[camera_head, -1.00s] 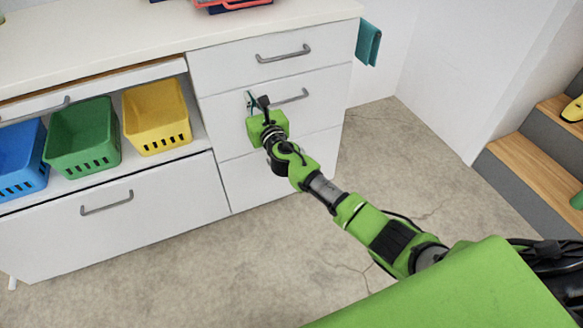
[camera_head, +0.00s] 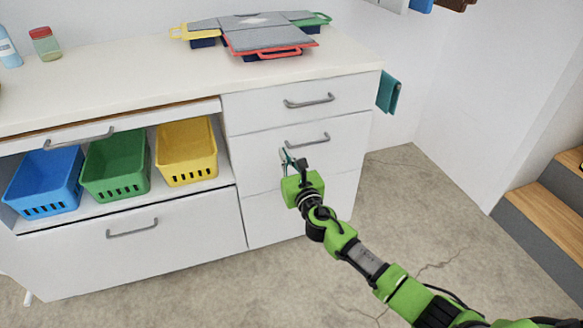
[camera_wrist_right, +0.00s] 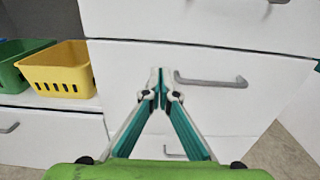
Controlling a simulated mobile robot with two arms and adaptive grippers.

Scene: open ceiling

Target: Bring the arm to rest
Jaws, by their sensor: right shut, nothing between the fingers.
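My right arm (camera_head: 368,262) is green and black and reaches from the lower right toward the white drawer unit. My right gripper (camera_head: 286,156) is in front of the middle drawer, left of its grey handle (camera_head: 308,141). In the right wrist view the gripper's fingertips (camera_wrist_right: 158,72) meet, with nothing between them. The same handle (camera_wrist_right: 212,80) is to the right of the fingertips and apart from them. My left gripper is not in view.
Blue (camera_head: 45,182), green (camera_head: 115,166) and yellow (camera_head: 187,152) baskets sit on the open shelf at left. Closed cases (camera_head: 265,40) lie on the counter (camera_head: 120,80). A teal cloth (camera_head: 389,92) hangs at its right end. Wooden steps (camera_head: 545,205) stand at right; the floor (camera_head: 415,195) between is clear.

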